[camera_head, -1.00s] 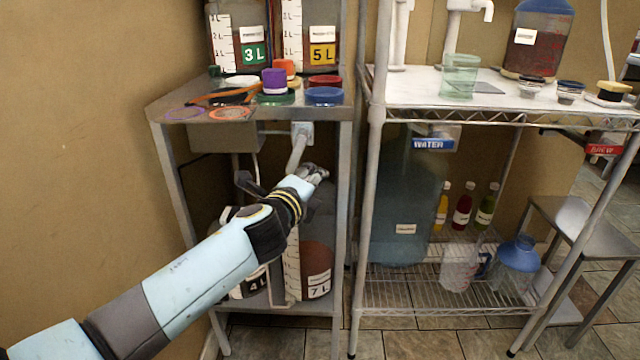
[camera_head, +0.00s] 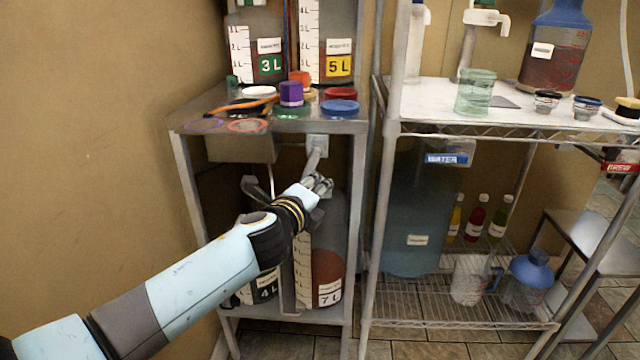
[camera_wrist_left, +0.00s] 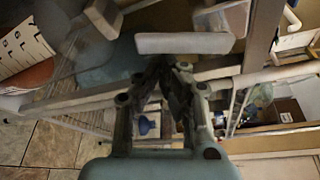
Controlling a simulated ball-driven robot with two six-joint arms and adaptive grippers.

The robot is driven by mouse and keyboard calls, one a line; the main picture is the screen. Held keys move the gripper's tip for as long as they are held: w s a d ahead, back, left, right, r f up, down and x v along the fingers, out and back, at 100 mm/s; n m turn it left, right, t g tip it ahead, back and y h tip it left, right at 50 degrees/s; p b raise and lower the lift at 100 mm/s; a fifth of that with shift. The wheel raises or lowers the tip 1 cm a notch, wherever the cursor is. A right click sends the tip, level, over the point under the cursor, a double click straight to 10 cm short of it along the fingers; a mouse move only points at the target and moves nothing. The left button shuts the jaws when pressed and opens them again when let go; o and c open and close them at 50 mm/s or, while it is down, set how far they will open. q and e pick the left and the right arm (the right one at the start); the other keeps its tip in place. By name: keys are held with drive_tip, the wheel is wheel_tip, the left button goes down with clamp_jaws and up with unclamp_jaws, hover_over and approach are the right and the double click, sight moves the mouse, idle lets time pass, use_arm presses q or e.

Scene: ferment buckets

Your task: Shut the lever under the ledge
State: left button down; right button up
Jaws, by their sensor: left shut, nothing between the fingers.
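The grey lever (camera_head: 313,162) hangs down, slanting slightly left, from a pale mount (camera_head: 317,143) below the metal ledge (camera_head: 350,127). In the left wrist view the lever (camera_wrist_left: 185,43) is a pale bar across the upper middle, just beyond the fingertips. My left gripper (camera_head: 322,184) is at the lever's lower end, on its right side. Its fingers (camera_wrist_left: 165,85) are shut with nothing between them. The lever's lower tip is partly hidden by the gripper, and I cannot tell whether they touch. My right gripper is not in view.
Jugs labelled 7 L (camera_head: 329,270) and 4 L (camera_head: 264,287) stand below the lever. A grey box (camera_head: 240,148) hangs left of it, and a shelf post (camera_head: 357,220) stands close to the right. Lids (camera_head: 340,107) and a purple cap (camera_head: 291,93) lie on the ledge.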

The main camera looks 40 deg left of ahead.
use_arm(q)
drive_tip(key=shift+a, duration=0.1)
drive_tip(key=s+a+m+g+y+p, duration=0.1)
drive_tip(key=m+p, duration=0.2)
drive_tip(key=p, duration=0.1)
drive_tip(key=s+a+r+m+g+y+p, duration=0.1)
drive_tip(key=a+m+p, duration=0.1)
drive_tip(key=p, duration=0.3)
drive_tip(key=s+a+r+m+g+p, duration=0.1)
drive_tip(key=m+p, duration=0.2)
drive_tip(key=p, duration=0.2)
drive_tip(key=shift+a+r+m+g+y, duration=0.2)
drive_tip(key=shift+a+m+g+y, duration=0.1)
drive_tip(key=shift+m+y, duration=0.1)
drive_tip(key=shift+w+d, duration=0.1)
drive_tip(key=shift+w+d+r, duration=0.1)
drive_tip(key=shift+w+d, duration=0.25)
drive_tip(key=shift+d, duration=0.25)
